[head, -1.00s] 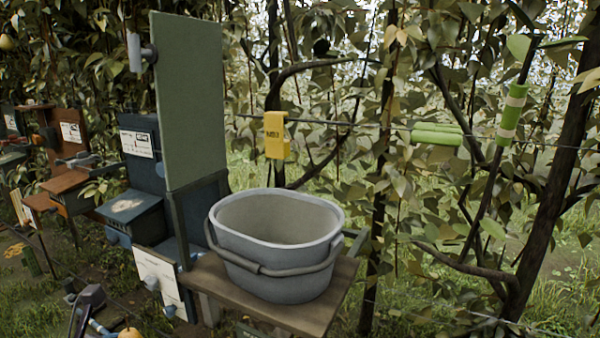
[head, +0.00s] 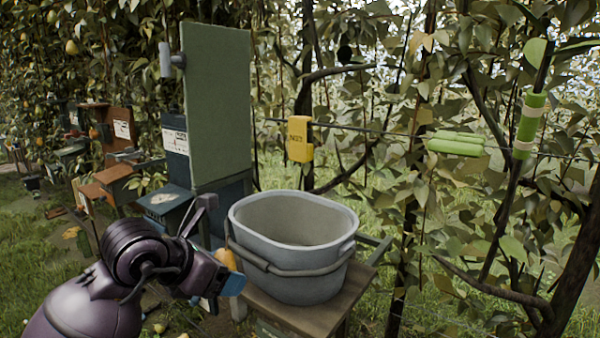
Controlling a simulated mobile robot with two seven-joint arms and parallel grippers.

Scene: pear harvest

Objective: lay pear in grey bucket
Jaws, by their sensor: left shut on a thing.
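The grey bucket (head: 300,275) stands upright on a wooden shelf, with its mouth open upward and its handle hanging across the front. The part of its inside that shows is empty; the near floor of it is hidden. My left gripper (head: 222,268) is just left of the bucket, below rim height in the picture. It is shut on a yellow-orange pear (head: 226,259), which is partly hidden by the gripper. The pear is outside the bucket. My right gripper is not in view.
The wooden shelf (head: 325,318) carries the bucket. A tall green panel (head: 217,105) rises behind its left side. A yellow tag (head: 299,139) hangs on a wire behind it. Several hutch-like boxes line the left. The space above the bucket is clear.

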